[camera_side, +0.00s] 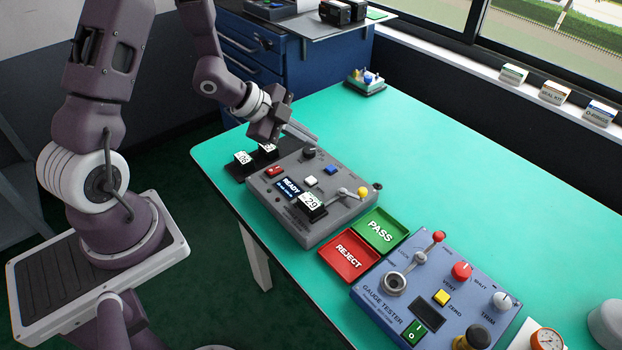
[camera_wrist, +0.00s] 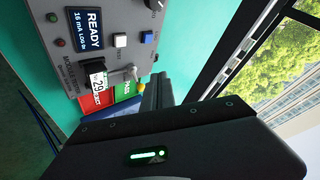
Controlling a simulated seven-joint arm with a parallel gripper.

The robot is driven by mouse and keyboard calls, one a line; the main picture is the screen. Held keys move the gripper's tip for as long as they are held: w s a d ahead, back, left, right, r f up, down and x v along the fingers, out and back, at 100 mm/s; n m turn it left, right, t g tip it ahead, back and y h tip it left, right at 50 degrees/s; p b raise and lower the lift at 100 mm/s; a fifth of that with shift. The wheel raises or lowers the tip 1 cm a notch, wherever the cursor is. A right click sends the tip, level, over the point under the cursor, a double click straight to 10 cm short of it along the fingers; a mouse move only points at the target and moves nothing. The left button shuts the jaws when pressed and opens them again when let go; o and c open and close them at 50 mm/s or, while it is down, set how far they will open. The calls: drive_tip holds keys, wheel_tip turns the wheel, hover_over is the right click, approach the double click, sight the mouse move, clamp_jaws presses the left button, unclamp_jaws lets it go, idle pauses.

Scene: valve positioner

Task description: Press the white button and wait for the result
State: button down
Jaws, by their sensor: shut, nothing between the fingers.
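The white button (camera_side: 311,181) sits on top of the grey tester (camera_side: 338,217), left of a blue button (camera_side: 330,169). It also shows in the wrist view (camera_wrist: 120,40), uncovered. The tester's display (camera_side: 290,188) reads READY, with "16 mA" in smaller text below in the wrist view (camera_wrist: 86,28). A module labelled 29 (camera_side: 311,202) sits at the tester's front, by a lever with a yellow knob (camera_side: 363,191). My gripper (camera_side: 314,138) is shut and empty, above the tester's far end and apart from the button; its fingers also show in the wrist view (camera_wrist: 157,80).
A red switch (camera_side: 274,171) and black knob (camera_side: 309,152) share the panel. A black holder (camera_side: 236,171) with numbered modules stands left. The green PASS tray (camera_side: 381,231), red REJECT tray (camera_side: 349,256) and blue gauge tester (camera_side: 436,290) lie right.

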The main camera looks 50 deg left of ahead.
sight(307, 180)
drive_tip(key=shift+f, duration=0.1)
drive_tip(key=shift+f, duration=4.3)
drive_tip(key=shift+f, duration=0.1)
drive_tip(key=shift+f, duration=0.3)
drive_tip(key=shift+f, duration=0.4)
drive_tip(key=shift+r, duration=0.8)
